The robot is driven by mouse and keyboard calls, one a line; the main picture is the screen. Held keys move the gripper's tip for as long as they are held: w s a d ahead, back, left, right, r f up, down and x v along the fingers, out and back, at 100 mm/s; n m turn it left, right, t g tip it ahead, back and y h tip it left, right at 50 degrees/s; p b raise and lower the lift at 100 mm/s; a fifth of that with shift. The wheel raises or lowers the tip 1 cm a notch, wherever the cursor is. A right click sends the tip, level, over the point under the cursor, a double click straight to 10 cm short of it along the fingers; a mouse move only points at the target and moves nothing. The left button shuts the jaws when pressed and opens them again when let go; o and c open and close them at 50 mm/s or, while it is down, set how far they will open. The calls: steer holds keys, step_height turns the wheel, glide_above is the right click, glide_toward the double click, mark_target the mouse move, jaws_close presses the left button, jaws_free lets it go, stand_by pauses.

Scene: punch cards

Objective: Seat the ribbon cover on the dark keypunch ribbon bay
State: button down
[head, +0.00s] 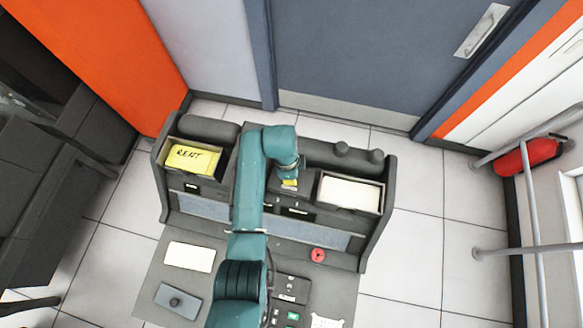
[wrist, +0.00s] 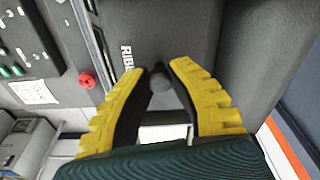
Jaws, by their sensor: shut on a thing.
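My gripper (head: 289,183) is over the upper middle of the dark keypunch (head: 375,228), between its two card trays. In the wrist view its yellow fingers (wrist: 165,72) slant together and are shut on a small round grey knob (wrist: 160,82). Around the knob is a dark grey surface, which I take as the ribbon cover (wrist: 185,30), with white lettering beginning "RIB" beside the fingers. The fingers hide part of it. In the head view my arm hides most of the cover and the ribbon bay, so I cannot tell whether the cover lies flush.
A left tray holds a yellow "RENT" card stack (head: 191,158); a right tray holds white cards (head: 350,193). A red knob (head: 317,255) is on the desk front. A pale card (head: 189,257) and a grey block with a round knob (head: 178,302) lie at lower left.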

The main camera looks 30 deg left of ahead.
steer(key=shift+f, duration=0.3)
stand_by(0.5)
steer(key=shift+f+b, duration=0.4)
steer(key=shift+f, duration=0.1)
steer(key=shift+f, duration=0.15)
steer(key=shift+f, duration=0.3)
steer(key=shift+f+b, duration=0.35)
stand_by(1.1)
steer(key=c, duration=0.6)
jaws_free()
steer(key=shift+o, duration=0.2)
